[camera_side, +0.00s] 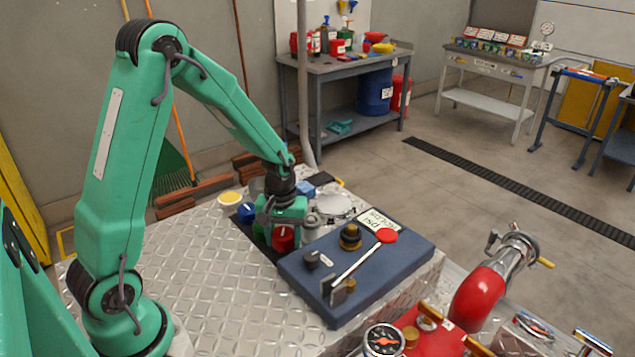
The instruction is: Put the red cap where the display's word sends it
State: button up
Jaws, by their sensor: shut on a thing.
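My gripper (280,222) points down over the far part of the metal deck and is shut on the red cap (284,240). The red cap shows just below the fingers, beside the left edge of a dark blue panel (330,285). I cannot tell whether it touches the surface below. A white plate with dark lettering (379,219) lies at the panel's far edge; its text is turned away and I cannot read it. I cannot tell whether it is the display.
A blue cap (246,212) and a yellow-topped cap (229,198) are left of my gripper. The panel carries a lever with a red knob (386,235), a brass-and-black fitting (350,237) and a dark knob (312,259). The diamond-plate deck (215,275) is clear at front left.

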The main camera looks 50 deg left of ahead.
aim_at(283, 232)
jog(key=shift+f, duration=0.5)
jog(key=shift+f, duration=0.6)
jog(key=o, duration=0.9)
notch_tip(283, 232, up, 13)
jog(key=shift+f, duration=0.15)
jog(key=shift+r, duration=0.25)
dwell(0.4)
